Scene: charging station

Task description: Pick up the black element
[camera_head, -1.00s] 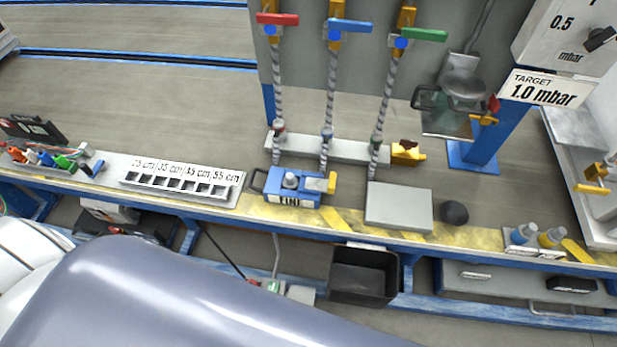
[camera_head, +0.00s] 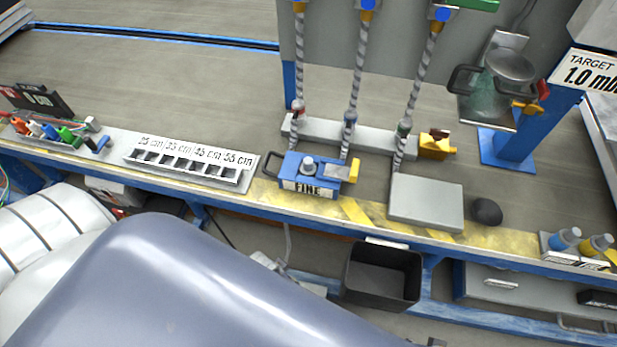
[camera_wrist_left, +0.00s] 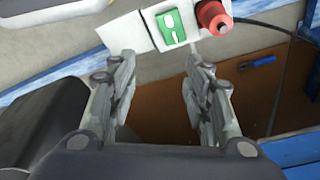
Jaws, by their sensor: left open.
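A small dark, rounded element (camera_head: 486,211) sits on the bench, just right of a flat grey block (camera_head: 426,202). It is the black piece standing alone on the bench top. My left gripper (camera_wrist_left: 162,72) shows in the left wrist view with its two fingers wide apart and nothing between them. Beyond its fingertips are a white box with a green switch (camera_wrist_left: 171,27) and a red knob (camera_wrist_left: 213,17). The black element is not recognisable in the wrist view. My left gripper is not clearly seen in the head view, and my right gripper is not in view.
A black open bin (camera_head: 383,274) hangs below the bench edge. A blue unit marked FINE (camera_head: 310,186), a slotted holder (camera_head: 190,166) and two small bottles (camera_head: 580,243) stand along the bench. Chained handles and a blue post (camera_head: 528,130) rise behind.

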